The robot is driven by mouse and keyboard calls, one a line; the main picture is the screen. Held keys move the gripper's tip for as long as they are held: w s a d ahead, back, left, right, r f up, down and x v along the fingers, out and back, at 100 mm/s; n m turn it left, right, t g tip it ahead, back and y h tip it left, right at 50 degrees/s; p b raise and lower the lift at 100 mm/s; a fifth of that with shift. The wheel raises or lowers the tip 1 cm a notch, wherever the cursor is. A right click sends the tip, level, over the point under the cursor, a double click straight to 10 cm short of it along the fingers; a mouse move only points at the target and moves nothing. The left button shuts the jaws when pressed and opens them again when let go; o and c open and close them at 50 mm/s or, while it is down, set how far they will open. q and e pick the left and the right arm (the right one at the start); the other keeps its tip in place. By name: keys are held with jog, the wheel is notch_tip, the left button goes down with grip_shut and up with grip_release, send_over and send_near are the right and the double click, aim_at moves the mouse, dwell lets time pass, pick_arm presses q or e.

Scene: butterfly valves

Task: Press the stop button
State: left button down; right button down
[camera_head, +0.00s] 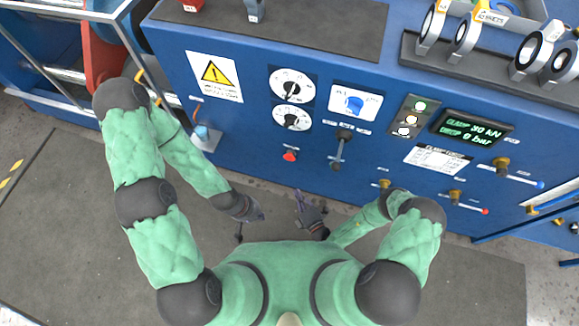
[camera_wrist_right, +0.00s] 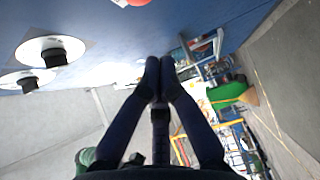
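A red button (camera_head: 290,155) sits on the blue panel in the head view, below the two white dials. A red piece, probably the same button (camera_wrist_right: 138,2), is cut off at the top edge of the right wrist view. My right gripper (camera_head: 299,196) is in front of the panel, below the red button and apart from it. In the right wrist view its two fingertips (camera_wrist_right: 160,62) are together with nothing held. My left gripper (camera_head: 258,217) is lower and to the left, apart from the panel; its fingers are too small to read.
The blue panel (camera_head: 240,150) also carries two dials (camera_head: 292,86), a black lever (camera_head: 341,150), indicator lights (camera_head: 411,118), a green-lettered display (camera_head: 470,128) and valve handles (camera_head: 465,203). A small box with a blue knob (camera_head: 203,136) stands out at the left. Grey floor lies before the panel.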

aim_at(290, 156)
jog(key=shift+w, duration=0.1)
jog(key=w+d+b+x, duration=0.1)
jog(key=d+b+x, duration=0.1)
jog(key=x, duration=1)
jog(key=shift+w, duration=0.4)
jog(key=shift+d, duration=0.1)
